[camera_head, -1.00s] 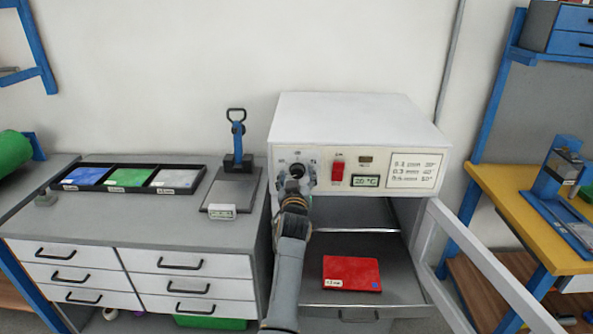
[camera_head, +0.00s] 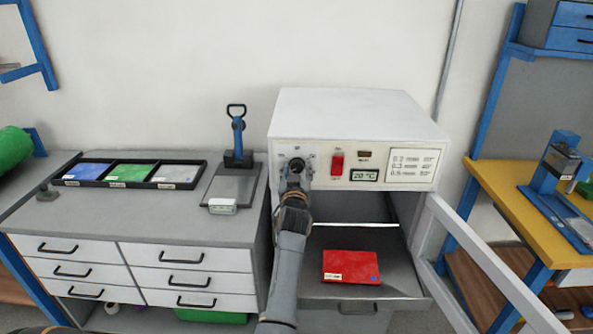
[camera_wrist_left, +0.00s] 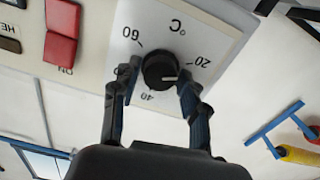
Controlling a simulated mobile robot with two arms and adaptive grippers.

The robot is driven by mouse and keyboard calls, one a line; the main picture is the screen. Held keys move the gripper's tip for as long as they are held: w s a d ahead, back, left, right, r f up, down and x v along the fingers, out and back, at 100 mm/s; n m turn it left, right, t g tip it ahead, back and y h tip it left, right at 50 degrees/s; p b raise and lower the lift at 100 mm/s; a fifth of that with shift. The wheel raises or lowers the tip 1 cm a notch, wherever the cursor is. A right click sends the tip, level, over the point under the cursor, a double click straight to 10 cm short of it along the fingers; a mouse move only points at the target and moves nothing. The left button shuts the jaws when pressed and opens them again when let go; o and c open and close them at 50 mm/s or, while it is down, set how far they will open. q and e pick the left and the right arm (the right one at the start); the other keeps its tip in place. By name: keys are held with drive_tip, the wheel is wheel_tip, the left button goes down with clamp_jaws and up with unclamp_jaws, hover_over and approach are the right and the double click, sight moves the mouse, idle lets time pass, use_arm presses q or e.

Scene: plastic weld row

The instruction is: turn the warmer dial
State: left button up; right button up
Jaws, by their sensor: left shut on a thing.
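The warmer (camera_head: 357,112) is a white box with a front panel in the head view. Its dial is a black knob (camera_wrist_left: 160,70) on a white plate marked 20, 40 and 60 °C in the left wrist view. The knob's white pointer lies on the 20 side, between 20 and 40. My left gripper (camera_head: 296,170) is at the dial in the head view and mostly covers it. In the left wrist view its two fingers (camera_wrist_left: 158,78) are shut on the knob, one on each side. The warmer's display (camera_head: 364,175) reads 20 °C. My right gripper is out of view.
A red switch (camera_head: 337,163) sits beside the dial. A red sheet (camera_head: 351,266) lies on the open shelf below. A grey counter (camera_head: 110,222) with a tray of coloured sheets and a blue-handled tool (camera_head: 238,140) stands at left. A white rail (camera_head: 490,275) slants at right.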

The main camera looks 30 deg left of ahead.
use_arm(q)
drive_tip(key=m, duration=0.5)
drive_tip(key=m+p, duration=0.1)
drive_tip(key=m, duration=0.4)
drive_tip(key=shift+m, duration=0.4)
idle(0.4)
drive_tip(key=o, duration=1.1)
drive_tip(key=shift+a, duration=0.1)
drive_tip(key=shift+o, duration=0.2)
drive_tip(key=shift+w+f, duration=0.1)
